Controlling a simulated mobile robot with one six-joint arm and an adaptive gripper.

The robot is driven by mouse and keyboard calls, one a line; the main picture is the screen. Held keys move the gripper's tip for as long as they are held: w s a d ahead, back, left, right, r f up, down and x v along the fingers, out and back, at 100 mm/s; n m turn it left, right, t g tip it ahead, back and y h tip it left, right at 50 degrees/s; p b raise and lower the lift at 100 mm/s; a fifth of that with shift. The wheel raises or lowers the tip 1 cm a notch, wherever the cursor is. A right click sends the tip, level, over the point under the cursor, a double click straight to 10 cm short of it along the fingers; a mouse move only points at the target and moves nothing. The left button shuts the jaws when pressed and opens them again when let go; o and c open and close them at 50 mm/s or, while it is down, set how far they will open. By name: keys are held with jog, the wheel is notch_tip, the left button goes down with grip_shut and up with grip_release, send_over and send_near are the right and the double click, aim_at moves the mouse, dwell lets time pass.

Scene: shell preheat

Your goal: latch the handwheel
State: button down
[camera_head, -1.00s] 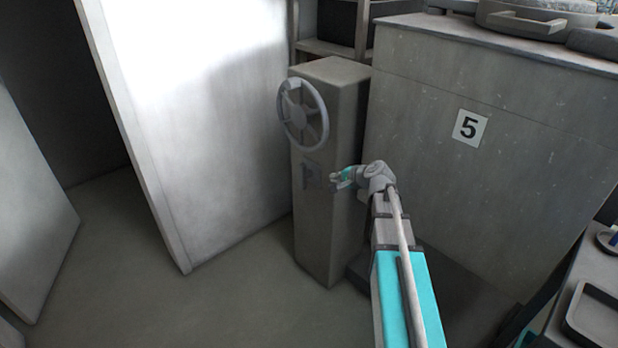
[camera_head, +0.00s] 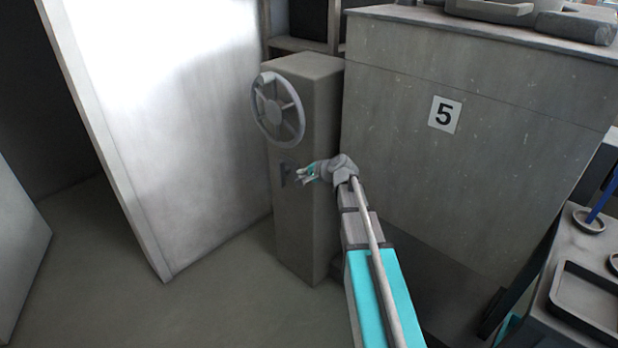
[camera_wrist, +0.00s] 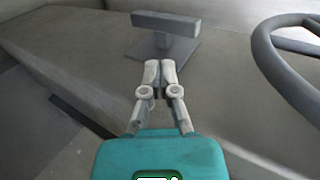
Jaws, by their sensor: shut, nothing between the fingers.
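The grey handwheel (camera_head: 278,108) is mounted on the upper front of a tall grey pedestal (camera_head: 308,230). Its rim (camera_wrist: 285,75) shows at the right edge of the wrist view. Below the wheel, a small dark latch handle (camera_head: 286,172) sits on a plate on the same face. In the wrist view this handle is a grey bar (camera_wrist: 166,22) on a short stem. My gripper (camera_head: 299,176) is beside the latch handle. In the wrist view, my gripper (camera_wrist: 160,66) has its fingertips together, empty, just short of the plate. I cannot tell whether they touch it.
A large white panel (camera_head: 165,120) stands left of the pedestal. A dark bench with a tray (camera_head: 590,300) is at the lower right. Open floor (camera_head: 150,310) lies in front.

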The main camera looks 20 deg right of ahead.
aim_at(281, 169)
jog(key=x, duration=0.2)
jog(key=b+x, duration=0.1)
jog(key=x, duration=0.1)
jog(key=r+x, duration=0.1)
jog(key=x, duration=0.2)
jog(key=shift+w+a+r+b, duration=0.1)
jog(key=shift+w+a+b, duration=0.05)
jog(key=shift+w+b, duration=0.2)
jog(key=shift+w+a, duration=0.3)
jog(key=shift+w, duration=0.15)
jog(key=shift+w+a+r+p, duration=0.1)
jog(key=shift+a+p, duration=0.2)
